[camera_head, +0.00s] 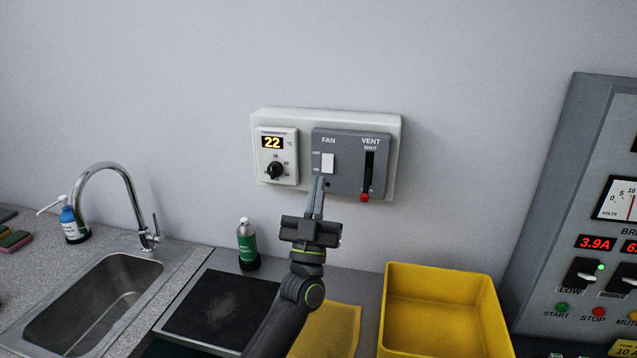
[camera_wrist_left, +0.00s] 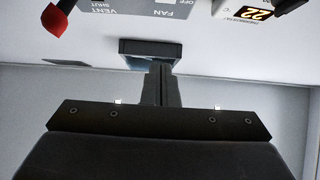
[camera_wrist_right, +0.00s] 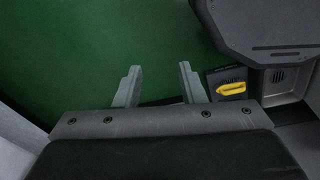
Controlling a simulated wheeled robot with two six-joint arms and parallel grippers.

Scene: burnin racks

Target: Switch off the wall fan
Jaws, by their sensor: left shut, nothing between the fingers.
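The grey fan panel (camera_head: 350,181) is on the wall box, with a white rocker switch (camera_head: 327,163) under the word FAN. An OFF label is at its upper left; I cannot tell which way the rocker is pressed. My left gripper (camera_head: 318,180) is shut and empty, its tips just below the rocker in the head view. In the left wrist view, the shut fingers (camera_wrist_left: 159,68) reach a dark block below the FAN label, perhaps the shaded rocker; contact is unclear. My right gripper (camera_wrist_right: 158,68) is open and empty in the right wrist view.
Beside the switch are a vent slider with a red knob (camera_head: 364,198) and a thermostat (camera_head: 277,155) reading 22. Below stand a green bottle (camera_head: 247,246), a yellow bin (camera_head: 440,268) and a sink (camera_head: 95,300). A grey instrument cabinet (camera_head: 560,190) is at right.

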